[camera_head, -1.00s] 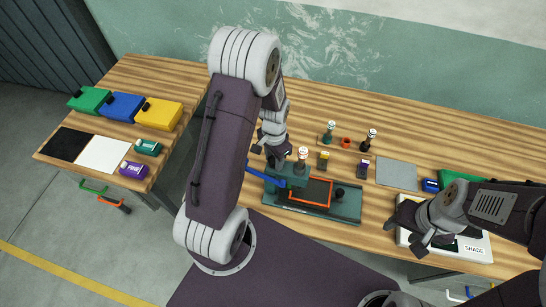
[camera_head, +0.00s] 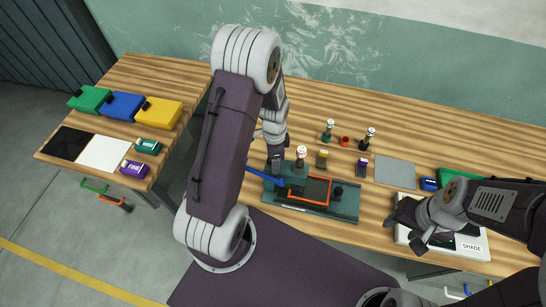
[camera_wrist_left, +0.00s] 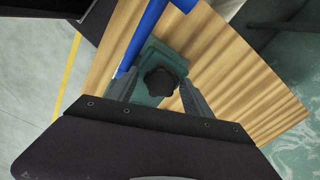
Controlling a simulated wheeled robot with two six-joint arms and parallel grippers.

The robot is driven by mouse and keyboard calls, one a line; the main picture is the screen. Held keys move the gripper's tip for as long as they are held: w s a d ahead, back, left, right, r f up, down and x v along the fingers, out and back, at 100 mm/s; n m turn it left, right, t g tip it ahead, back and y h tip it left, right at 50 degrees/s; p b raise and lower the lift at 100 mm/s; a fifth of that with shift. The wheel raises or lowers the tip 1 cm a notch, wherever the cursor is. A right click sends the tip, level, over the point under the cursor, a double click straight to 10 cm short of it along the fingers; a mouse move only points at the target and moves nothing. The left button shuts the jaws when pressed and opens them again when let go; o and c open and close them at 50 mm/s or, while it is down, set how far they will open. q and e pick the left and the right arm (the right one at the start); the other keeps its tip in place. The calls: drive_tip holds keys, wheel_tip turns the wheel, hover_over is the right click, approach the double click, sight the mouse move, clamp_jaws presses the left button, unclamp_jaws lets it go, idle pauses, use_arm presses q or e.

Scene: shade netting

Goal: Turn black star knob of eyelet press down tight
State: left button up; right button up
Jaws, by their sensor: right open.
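The green eyelet press (camera_head: 345,207) stands on the wooden bench, with a blue lever (camera_head: 262,178) at its left end and an orange frame on its base. In the left wrist view the black star knob (camera_wrist_left: 160,81) sits on the green press body (camera_wrist_left: 165,58). My left gripper (camera_wrist_left: 158,88) is open, one finger on each side of the knob, with gaps visible; its height over the knob is hard to tell. In the head view it (camera_head: 275,160) is at the press's left end and hides the knob. My right gripper (camera_head: 422,243) is open near the white SHADE tray.
The white SHADE tray (camera_head: 472,247) lies at the right front. Green, blue and yellow bins (camera_head: 158,112) are on the left bench.

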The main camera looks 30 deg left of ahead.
use_arm(q)
wheel_tip(320, 180, up, 3)
drive_tip(key=p, duration=0.3)
drive_tip(key=shift+a, duration=0.1)
drive_tip(key=shift+s, duration=0.1)
drive_tip(key=n, duration=0.3)
drive_tip(key=n+p, duration=0.1)
drive_tip(key=n, duration=1.1)
drive_tip(key=shift+n, duration=1.1)
